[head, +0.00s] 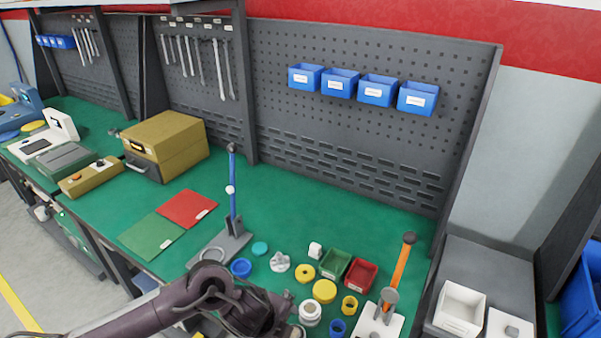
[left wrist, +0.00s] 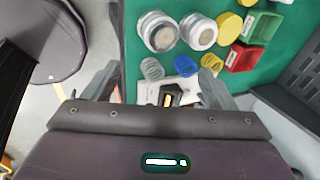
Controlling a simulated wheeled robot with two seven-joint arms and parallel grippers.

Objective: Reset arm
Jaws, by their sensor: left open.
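My left arm enters the head view from the bottom left, and my left gripper (head: 290,328) is at the bottom edge, its fingertips hardly visible. In the left wrist view the left gripper (left wrist: 158,78) is open, with nothing held between its fingers. Beyond and between the fingers is a white base (left wrist: 147,92) with a dark and orange part (left wrist: 168,98). In the head view an orange lever (head: 401,265) stands tilted on a white base (head: 367,325) at the right. A blue lever (head: 232,195) stands upright on a grey base (head: 235,243). My right gripper is not in view.
Rings and cylinders, including a yellow disc (head: 325,291) and a blue ring (head: 337,327), lie near the gripper. A green bin (head: 335,263) and red bin (head: 361,275) stand behind them. A tan case (head: 165,140) stands back left. The green bench is clear before the pegboard.

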